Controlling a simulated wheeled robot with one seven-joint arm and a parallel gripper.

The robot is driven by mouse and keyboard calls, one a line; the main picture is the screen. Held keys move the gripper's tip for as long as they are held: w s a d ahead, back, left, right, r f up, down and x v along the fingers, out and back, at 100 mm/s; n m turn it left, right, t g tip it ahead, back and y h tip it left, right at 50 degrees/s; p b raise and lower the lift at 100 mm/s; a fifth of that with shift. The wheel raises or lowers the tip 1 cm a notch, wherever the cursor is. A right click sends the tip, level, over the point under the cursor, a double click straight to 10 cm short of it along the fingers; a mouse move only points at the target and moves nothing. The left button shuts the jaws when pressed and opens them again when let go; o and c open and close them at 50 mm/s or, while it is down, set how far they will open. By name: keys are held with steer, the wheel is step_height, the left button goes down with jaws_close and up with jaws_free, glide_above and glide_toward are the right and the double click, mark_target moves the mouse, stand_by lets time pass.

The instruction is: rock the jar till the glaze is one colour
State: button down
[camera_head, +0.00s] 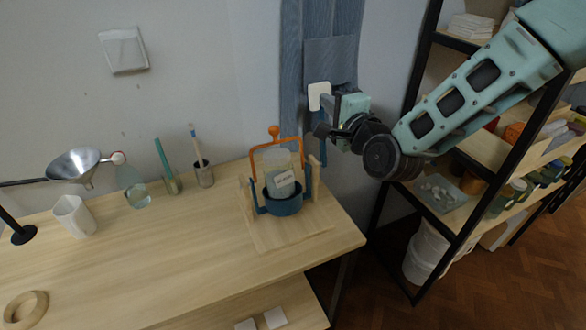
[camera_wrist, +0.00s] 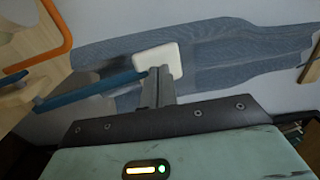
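The jar (camera_head: 278,162) sits in a blue cup (camera_head: 285,205) of a rocking cradle under an orange frame (camera_head: 274,131). It leans slightly and bears a pale label (camera_head: 284,181). Its upper part looks pale, its lower part greyer; whether the glaze is even is too small to tell. A blue lever (camera_head: 323,151) rises at the cradle's right and ends in a white handle (camera_head: 319,96). In the wrist view the lever (camera_wrist: 95,88) runs to the white handle (camera_wrist: 157,57). My gripper (camera_head: 324,103) has its fingers close together on this handle, appearing shut on it.
The cradle stands on a wooden board (camera_head: 300,238) near the table's right end. A funnel (camera_head: 75,167), white cup (camera_head: 73,216), bottle (camera_head: 132,188) and brush pots are left. A blue apron (camera_head: 308,80) hangs behind; a loaded shelf (camera_head: 460,205) stands right. The table's front middle is clear.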

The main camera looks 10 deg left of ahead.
steer(key=shift+w+a+f+b, duration=0.2)
steer(key=shift+w+a+b, duration=0.1)
steer(key=shift+w+b, duration=0.15)
steer(key=shift+w+a+f+b, duration=0.2)
steer(key=shift+w+a+b, duration=0.1)
steer(key=shift+w, duration=0.15)
steer(key=shift+w+a, duration=0.35)
steer(key=shift+w, duration=0.2)
